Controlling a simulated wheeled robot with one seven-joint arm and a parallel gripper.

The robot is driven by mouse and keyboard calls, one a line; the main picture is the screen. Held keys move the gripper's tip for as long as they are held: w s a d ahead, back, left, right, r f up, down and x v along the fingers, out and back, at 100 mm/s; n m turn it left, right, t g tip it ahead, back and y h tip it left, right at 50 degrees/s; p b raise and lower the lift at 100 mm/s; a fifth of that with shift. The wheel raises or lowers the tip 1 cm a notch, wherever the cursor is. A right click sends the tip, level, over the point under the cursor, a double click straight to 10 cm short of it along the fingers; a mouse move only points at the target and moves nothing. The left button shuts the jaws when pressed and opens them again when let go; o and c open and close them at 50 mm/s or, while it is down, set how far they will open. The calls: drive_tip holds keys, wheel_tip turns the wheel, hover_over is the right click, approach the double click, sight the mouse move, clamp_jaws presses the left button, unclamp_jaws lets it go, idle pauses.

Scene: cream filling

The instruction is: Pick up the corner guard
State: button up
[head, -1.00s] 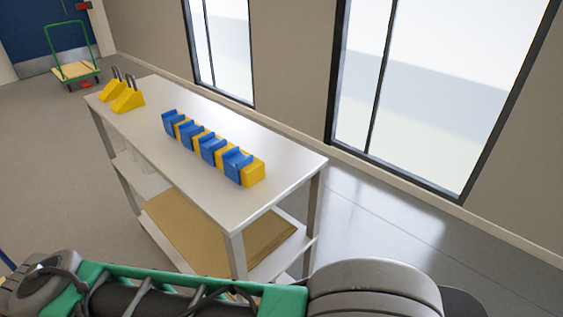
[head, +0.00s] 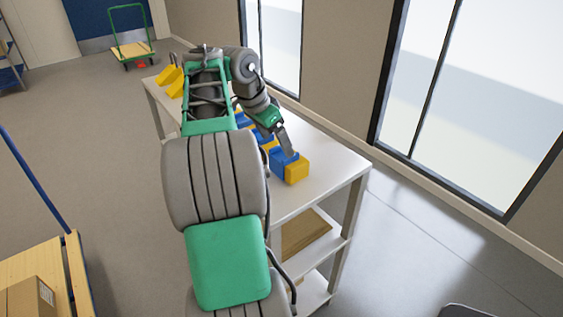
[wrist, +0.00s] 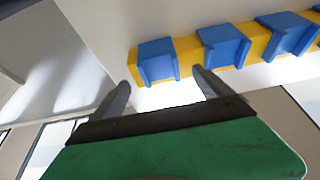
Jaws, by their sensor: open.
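Several blue corner guards sit in a row on a yellow bar (wrist: 185,56) on the table. The end guard (wrist: 157,62) is in front of my gripper (wrist: 161,78) in the wrist view, and other guards (wrist: 222,46) follow to the right. My gripper is open, one finger toward each side of the end guard, with nothing held. I cannot tell whether the fingers touch it. In the head view the gripper (head: 290,152) is at the near end of the row, by the end guard (head: 280,165). My arm hides much of the row there.
The white table (head: 335,168) has a lower shelf with a brown board (head: 303,232). Yellow wedge-shaped blocks (head: 170,78) stand at its far end. A wooden cart with a box (head: 30,298) is at lower left, and a green-handled trolley (head: 133,50) stands far back.

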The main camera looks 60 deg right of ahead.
sight(283, 156)
drive_tip(key=x, duration=0.4)
drive_tip(key=shift+f+b, duration=0.15)
drive_tip(key=shift+b, duration=0.25)
drive_tip(key=shift+c, duration=0.2)
drive_tip(key=c, duration=1.4)
